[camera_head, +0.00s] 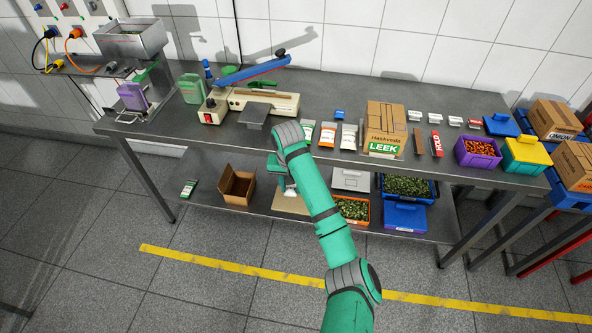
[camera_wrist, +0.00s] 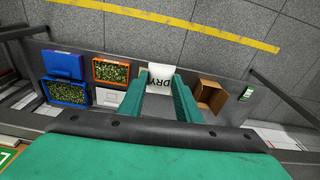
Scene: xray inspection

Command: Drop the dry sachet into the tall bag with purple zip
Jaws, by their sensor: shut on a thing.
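My gripper (camera_wrist: 160,84) is shut on the white dry sachet (camera_wrist: 161,74), which shows the word DRY between the two green fingers in the wrist view. In the head view my gripper (camera_head: 288,187) hangs in front of the table's front edge, above the lower shelf, partly hidden by my arm. Several pouches stand or lie on the tabletop behind my arm: one with a green label (camera_head: 307,131), one with an orange label (camera_head: 328,134) and a pale one (camera_head: 349,137). I cannot make out a purple zip on any of them.
The steel table (camera_head: 385,95) carries a sealer (camera_head: 250,102), a LEEK carton (camera_head: 385,127) and a purple crate of orange pieces (camera_head: 477,153). Below are an open cardboard box (camera_head: 237,186), an orange crate (camera_head: 352,209) and blue crates (camera_head: 405,216).

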